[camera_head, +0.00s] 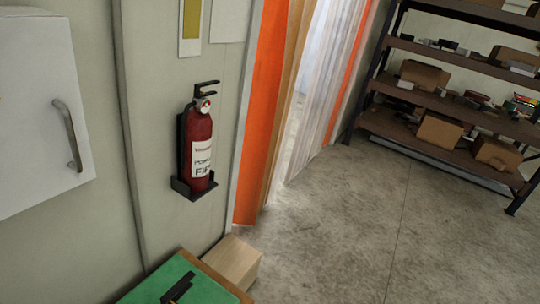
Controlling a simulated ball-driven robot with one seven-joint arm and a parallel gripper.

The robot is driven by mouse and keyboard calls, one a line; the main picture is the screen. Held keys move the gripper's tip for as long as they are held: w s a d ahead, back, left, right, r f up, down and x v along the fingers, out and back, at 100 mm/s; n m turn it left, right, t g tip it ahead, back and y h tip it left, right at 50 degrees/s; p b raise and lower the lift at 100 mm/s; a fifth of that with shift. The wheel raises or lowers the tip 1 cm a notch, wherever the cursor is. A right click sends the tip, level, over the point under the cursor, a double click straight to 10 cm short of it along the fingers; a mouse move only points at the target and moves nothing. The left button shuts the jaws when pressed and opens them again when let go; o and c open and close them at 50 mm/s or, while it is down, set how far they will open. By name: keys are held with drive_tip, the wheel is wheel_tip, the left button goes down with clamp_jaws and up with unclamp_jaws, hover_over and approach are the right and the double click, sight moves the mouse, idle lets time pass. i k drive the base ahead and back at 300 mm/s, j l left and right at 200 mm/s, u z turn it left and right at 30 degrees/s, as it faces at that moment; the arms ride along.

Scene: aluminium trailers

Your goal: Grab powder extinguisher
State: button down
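A red powder extinguisher (198,140) with a white label and a black handle stands upright in a black wall bracket (192,188). The bracket is fixed to the pale wall panel, left of the orange-edged doorway. The extinguisher's front is unobstructed, and its back is against the wall side. My gripper is not in view.
A white cabinet (42,110) with a metal handle juts out at the left. Below the extinguisher are a green-topped surface (205,290) bearing a black object (177,289) and a cardboard box (233,262). Shelves (455,110) with boxes stand at right. The concrete floor (370,230) is clear.

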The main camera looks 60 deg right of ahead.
sight(197, 124)
drive_tip(key=z, duration=0.95)
drive_tip(key=u, duration=0.2)
drive_tip(key=i+l+u, duration=0.25)
drive_tip(key=u, duration=0.25)
drive_tip(key=i+l+u, duration=0.1)
drive_tip(key=l+u, duration=0.4)
drive_tip(key=i+l+u, duration=0.15)
drive_tip(key=l, duration=0.7)
drive_tip(key=i+l+u, duration=0.15)
drive_tip(key=l, duration=0.7)
drive_tip(key=l+u, duration=0.15)
drive_tip(key=l, duration=0.75)
drive_tip(key=i+l, duration=0.15)
drive_tip(key=l, duration=0.25)
drive_tip(key=i+l, duration=0.1)
drive_tip(key=l, duration=0.25)
drive_tip(key=i+l, duration=0.15)
drive_tip(key=l, duration=0.25)
drive_tip(key=i+l, duration=0.15)
drive_tip(key=l, duration=0.25)
